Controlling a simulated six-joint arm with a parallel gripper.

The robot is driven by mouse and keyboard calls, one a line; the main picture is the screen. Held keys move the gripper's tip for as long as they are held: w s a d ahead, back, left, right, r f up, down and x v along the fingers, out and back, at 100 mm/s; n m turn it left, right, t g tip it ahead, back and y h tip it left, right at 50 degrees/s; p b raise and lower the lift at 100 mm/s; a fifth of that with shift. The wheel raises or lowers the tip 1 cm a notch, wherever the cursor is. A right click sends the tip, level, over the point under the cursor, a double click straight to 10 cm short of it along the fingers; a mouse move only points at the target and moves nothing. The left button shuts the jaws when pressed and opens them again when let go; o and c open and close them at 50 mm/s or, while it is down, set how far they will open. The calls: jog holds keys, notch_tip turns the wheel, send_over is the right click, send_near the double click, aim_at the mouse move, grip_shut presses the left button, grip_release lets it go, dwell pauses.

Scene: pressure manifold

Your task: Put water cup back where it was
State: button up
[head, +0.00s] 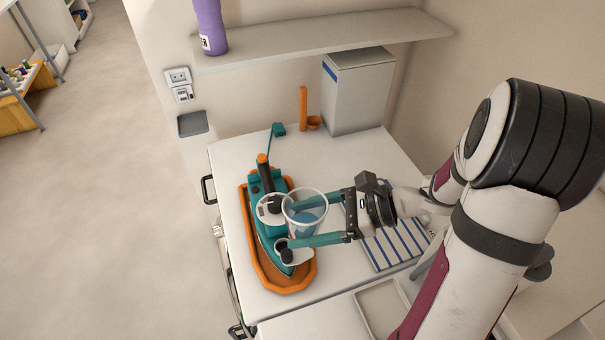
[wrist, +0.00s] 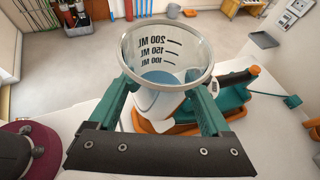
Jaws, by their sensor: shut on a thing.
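The water cup (head: 306,213) is a clear measuring cup with bluish water in it. It also shows in the wrist view (wrist: 168,52), where its side carries marks of 100, 150 and 200 ML. My gripper (head: 312,222) is shut on the cup, with one teal finger on each side of it. In the head view the cup overlaps a teal and white device (head: 258,215) in an orange tray (head: 267,280). The cup hides part of the device, and I cannot tell how high above it the cup is.
A striped blue and white mat (head: 385,250) lies on the white table, right of the device. A white box (head: 357,90) and an orange scoop-like holder (head: 304,110) stand at the back. A shelf (head: 330,42) with a purple bottle (head: 210,28) hangs above.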

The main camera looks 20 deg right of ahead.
aim_at(306, 168)
jog(key=w+d+f+m+t+h, duration=0.3)
jog(key=w+d+m+h, duration=0.1)
jog(key=w+d, duration=0.6)
jog(key=w+d+f+m+t+h, duration=0.4)
jog(key=w+d+m, duration=0.3)
jog(key=w, duration=0.6)
jog(key=d+h, duration=0.1)
jog(key=d, duration=0.1)
jog(key=shift+d+h, duration=0.3)
jog(key=shift+d, duration=0.1)
jog(key=w+a+f, duration=0.3)
jog(key=w+a, duration=0.1)
jog(key=w+a+f, duration=0.4)
notch_tip(306, 168, down, 4)
jog(key=shift+a+f, duration=0.1)
jog(key=o, duration=1.4)
jog(key=shift+f, duration=0.1)
